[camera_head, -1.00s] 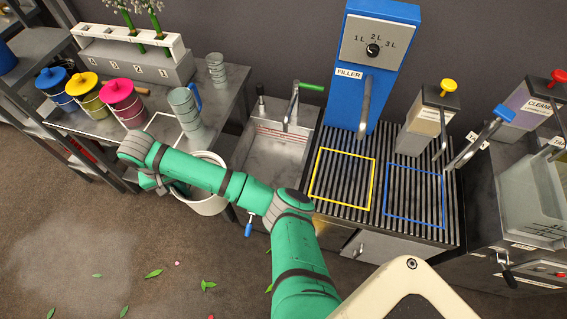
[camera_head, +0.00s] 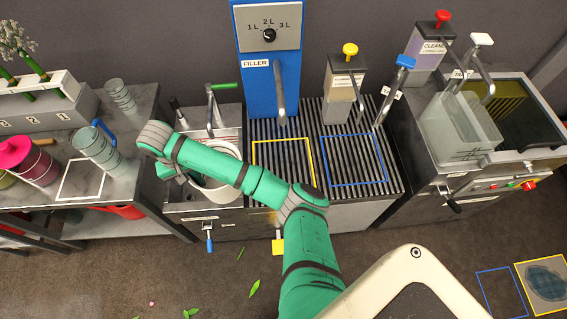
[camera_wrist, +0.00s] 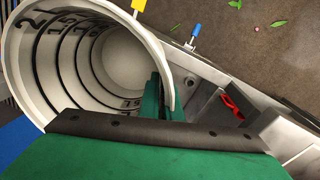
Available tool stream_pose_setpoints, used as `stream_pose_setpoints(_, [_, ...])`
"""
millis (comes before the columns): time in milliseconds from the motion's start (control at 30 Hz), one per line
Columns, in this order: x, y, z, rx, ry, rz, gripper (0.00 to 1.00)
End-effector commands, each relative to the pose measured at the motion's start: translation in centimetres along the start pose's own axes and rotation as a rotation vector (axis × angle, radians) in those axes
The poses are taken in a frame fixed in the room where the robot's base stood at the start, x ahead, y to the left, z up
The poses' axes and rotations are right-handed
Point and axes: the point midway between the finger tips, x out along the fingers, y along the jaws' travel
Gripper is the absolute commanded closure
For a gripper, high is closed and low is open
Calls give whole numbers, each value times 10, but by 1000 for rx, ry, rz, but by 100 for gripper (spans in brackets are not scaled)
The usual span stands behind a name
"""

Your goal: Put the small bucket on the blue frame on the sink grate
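The small bucket (camera_head: 221,194) is white and hangs in front of and over the sink basin, left of the grate. In the wrist view its open mouth (camera_wrist: 48,80) and dark ring marks inside show. My gripper (camera_head: 190,172) is shut on the bucket's wall; in the wrist view a green finger (camera_wrist: 154,100) reaches inside the rim. My arm partly hides the bucket in the head view. The blue frame (camera_head: 358,184) is an empty outline on the right part of the dark slatted sink grate (camera_head: 312,122).
A yellow frame (camera_head: 285,140) lies on the grate between bucket and blue frame. The blue filler (camera_head: 268,85) and a yellow-knobbed dispenser (camera_head: 345,85) stand behind. A blue-tipped tap (camera_head: 393,90) stands at the grate's right. Another blue frame (camera_head: 497,293) lies on the floor.

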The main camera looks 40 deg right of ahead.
Motion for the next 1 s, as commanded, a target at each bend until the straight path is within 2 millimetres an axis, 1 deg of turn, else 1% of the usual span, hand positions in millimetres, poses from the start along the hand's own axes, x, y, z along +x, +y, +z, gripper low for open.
stream_pose_setpoints(33, [7, 17, 5, -9, -2, 3, 100])
stream_pose_setpoints(200, [27, 64, 25, -84, -1, 16, 100])
stream_pose_setpoints(400, [46, 111, 55, -171, -1, 21, 100])
stream_pose_setpoints(500, [53, 130, 72, -214, 1, 19, 100])
stream_pose_setpoints(700, [64, 162, 105, -298, 9, 10, 100])
stream_pose_setpoints(900, [68, 180, 133, -375, 27, -3, 100])
stream_pose_setpoints(1000, [68, 185, 142, -402, 36, -6, 100])
